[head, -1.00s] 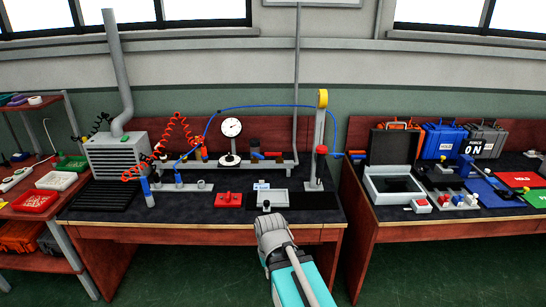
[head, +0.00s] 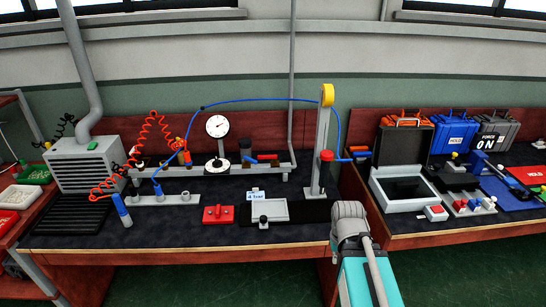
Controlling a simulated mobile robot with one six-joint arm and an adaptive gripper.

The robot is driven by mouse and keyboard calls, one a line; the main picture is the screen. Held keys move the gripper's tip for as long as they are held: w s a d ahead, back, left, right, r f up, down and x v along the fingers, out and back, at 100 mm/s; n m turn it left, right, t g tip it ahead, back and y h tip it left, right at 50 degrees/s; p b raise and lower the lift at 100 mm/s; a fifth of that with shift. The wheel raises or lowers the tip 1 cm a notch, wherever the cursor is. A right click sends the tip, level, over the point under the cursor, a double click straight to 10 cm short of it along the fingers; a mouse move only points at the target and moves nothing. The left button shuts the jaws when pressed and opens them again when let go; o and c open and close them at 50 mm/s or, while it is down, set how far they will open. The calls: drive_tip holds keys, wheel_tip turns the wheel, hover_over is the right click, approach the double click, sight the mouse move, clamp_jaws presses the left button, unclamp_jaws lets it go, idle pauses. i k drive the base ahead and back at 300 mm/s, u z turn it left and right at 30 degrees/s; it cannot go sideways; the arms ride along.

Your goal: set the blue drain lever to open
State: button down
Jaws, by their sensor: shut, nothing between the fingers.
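I cannot make out a part that is surely the blue drain lever. My gripper's fingers do not show; only my grey wrist and teal arm show at the bottom right, in front of the gap between the benches.
A dial gauge (head: 217,127) stands on the pipe rail. A post (head: 323,150) carries a yellow top and a red part. A red block (head: 217,215) and a grey tray (head: 268,201) lie on the middle bench. An open grey case (head: 402,205) stands on the right bench.

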sight(247, 159)
drive_tip(key=z, duration=0.15)
drive_tip(key=i, duration=1)
drive_tip(key=u, duration=0.4)
